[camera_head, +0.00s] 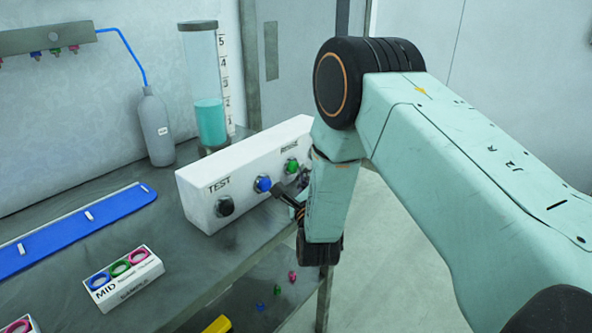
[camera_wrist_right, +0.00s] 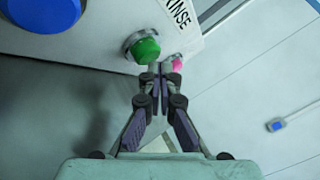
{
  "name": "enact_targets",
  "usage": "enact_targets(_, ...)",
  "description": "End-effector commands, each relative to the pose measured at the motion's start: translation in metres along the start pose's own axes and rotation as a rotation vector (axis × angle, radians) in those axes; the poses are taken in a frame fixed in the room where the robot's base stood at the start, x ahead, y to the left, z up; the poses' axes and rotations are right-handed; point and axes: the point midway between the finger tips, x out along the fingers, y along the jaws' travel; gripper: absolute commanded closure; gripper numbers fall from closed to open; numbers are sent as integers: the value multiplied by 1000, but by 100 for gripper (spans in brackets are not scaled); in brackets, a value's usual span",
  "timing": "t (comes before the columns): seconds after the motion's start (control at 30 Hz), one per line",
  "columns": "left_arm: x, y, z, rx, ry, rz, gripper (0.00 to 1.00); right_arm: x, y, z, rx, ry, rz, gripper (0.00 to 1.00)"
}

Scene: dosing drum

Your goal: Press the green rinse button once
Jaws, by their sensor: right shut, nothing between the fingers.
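The green rinse button (camera_head: 291,166) is on the front of a white control box (camera_head: 245,170), under the word RINSE. In the right wrist view the green button (camera_wrist_right: 143,48) sits in a metal collar, just beyond my fingertips. My right gripper (camera_head: 280,191) is in front of the box, near the blue and green buttons. In the right wrist view my right gripper (camera_wrist_right: 156,76) is shut and empty, its tips close below the green button. I cannot tell whether they touch it. My left gripper is not in view.
A blue button (camera_head: 263,184) and a black knob (camera_head: 224,206) under TEST share the box front. A clear cylinder of teal liquid (camera_head: 210,120) and a grey bottle (camera_head: 155,130) stand behind. A MID sample block (camera_head: 124,277) lies on the bench in front.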

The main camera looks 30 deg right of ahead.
Motion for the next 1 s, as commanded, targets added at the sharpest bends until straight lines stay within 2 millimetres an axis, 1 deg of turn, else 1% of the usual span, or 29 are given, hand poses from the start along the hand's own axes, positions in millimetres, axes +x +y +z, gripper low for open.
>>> enact_targets(1.0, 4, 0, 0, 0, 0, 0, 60, 5, 3, 4, 0, -1, -2, 100)
